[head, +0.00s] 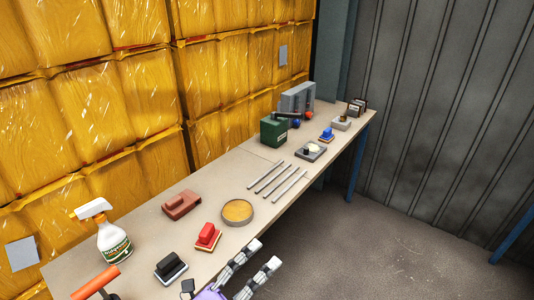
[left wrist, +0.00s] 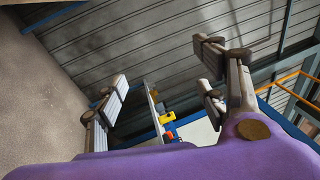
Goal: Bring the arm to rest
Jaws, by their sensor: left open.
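My left gripper (head: 263,255) shows at the bottom of the head view, at the front edge of the long workbench (head: 225,168). Its two fingers are spread apart with nothing between them. In the left wrist view the fingers (left wrist: 162,75) also stand wide apart and empty, against a ribbed metal wall and bare floor. Part of my purple gripper body shows below them. I cannot tell how high the gripper is relative to the bench top. My right gripper is in neither view.
Near the gripper on the bench are a black-handled block (head: 171,268), a red-handled block (head: 208,236) and a round tin (head: 237,211). A spray bottle (head: 112,240) stands at left. Floor (head: 385,240) at right is clear.

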